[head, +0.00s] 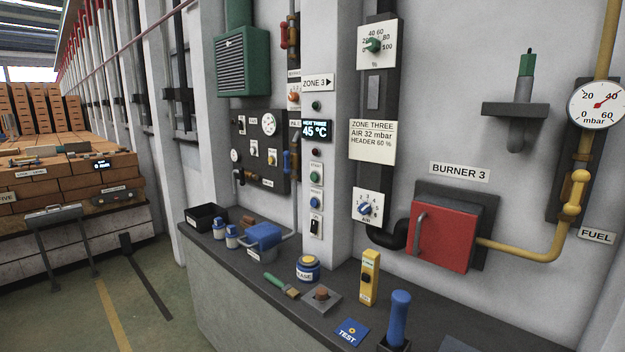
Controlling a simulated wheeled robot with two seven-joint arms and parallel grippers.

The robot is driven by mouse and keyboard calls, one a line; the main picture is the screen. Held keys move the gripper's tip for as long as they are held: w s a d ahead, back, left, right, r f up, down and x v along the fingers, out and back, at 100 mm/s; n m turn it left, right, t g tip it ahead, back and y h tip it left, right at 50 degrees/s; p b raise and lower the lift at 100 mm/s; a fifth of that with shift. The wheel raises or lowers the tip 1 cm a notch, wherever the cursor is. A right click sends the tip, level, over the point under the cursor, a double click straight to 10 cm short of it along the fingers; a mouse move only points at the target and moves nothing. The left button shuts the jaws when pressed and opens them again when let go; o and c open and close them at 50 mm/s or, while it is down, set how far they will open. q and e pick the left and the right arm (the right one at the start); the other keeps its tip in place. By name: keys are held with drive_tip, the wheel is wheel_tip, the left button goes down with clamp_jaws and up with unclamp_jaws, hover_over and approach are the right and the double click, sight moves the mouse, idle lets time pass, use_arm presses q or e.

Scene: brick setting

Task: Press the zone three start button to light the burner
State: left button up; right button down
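The zone three column is a white pillar with a ZONE 3 sign (317,82) and a display (316,129) reading 45 °C. Below the display are a small dark round fitting (315,152), a green button (315,175), a blue button (315,198) and a black switch (315,226). Another dark green round fitting (316,105) sits above the display. Their small labels are too small to read, so I cannot tell which one is marked start. The red burner box (440,238) under the BURNER 3 sign (459,172) appears closed. Neither gripper is in view.
A dark ledge (230,262) runs below the wall. It carries a blue can (263,236), a jar (307,268), a brush (281,286), a yellow device (369,278) and a blue-handled tool (400,308). A yellow fuel pipe (525,252) runs at right.

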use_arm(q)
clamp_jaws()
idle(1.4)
